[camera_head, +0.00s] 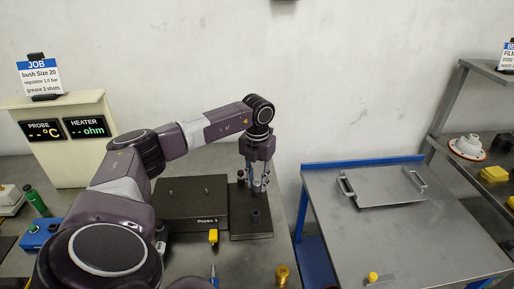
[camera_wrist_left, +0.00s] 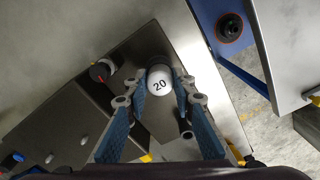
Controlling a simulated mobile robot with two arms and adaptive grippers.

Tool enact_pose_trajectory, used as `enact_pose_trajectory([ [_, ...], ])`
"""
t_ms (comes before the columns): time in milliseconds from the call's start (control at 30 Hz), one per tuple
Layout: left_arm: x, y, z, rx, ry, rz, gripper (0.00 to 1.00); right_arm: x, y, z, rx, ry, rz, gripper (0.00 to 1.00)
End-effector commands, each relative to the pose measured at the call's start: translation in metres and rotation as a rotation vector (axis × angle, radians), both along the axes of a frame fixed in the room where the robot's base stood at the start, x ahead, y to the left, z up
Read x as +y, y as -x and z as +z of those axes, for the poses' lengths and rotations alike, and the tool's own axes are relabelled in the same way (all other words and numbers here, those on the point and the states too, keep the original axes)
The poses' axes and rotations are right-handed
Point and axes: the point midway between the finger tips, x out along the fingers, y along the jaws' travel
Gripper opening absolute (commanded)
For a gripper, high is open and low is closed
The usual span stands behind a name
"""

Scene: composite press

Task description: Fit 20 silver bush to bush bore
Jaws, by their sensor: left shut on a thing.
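My left gripper (camera_head: 258,188) points down over the dark base plate (camera_head: 252,234) of Press 1. It is shut on the silver bush (camera_wrist_left: 160,82), whose pale round end marked "20" faces the camera between the blue fingers in the left wrist view. In the head view the fingers largely hide the bush. A short dark cylinder (camera_head: 255,216) stands on the plate just below and in front of the fingertips. I cannot tell whether it holds the bush bore. My right gripper is not in view.
The Press 1 block (camera_head: 190,198) lies left of the plate, with a yellow item (camera_head: 213,237) in front. A brass part (camera_head: 282,274) stands near the front. A steel table (camera_head: 400,240) with a handled tray (camera_head: 385,187) is at right, across a gap.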

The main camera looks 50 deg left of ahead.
Motion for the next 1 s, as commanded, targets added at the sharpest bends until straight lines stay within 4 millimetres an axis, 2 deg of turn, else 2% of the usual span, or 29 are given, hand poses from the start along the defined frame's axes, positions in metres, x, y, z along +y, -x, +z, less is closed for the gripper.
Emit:
enact_pose_trajectory([
  [433,-0.0004,0.0001,-0.003,0.001,0.0,0.0,0.0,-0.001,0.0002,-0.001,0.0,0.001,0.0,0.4],
  [467,-0.0004,0.0002,-0.003,0.001,0.0,0.0,0.25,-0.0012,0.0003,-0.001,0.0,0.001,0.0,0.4],
  [633,-0.0004,0.0001,-0.0028,0.001,0.0,-0.001,0.43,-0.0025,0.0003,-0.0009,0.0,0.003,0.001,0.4],
  [1000,0.0,-0.0006,0.003,-0.002,0.0,0.0,0.44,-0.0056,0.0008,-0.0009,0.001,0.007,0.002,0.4],
])
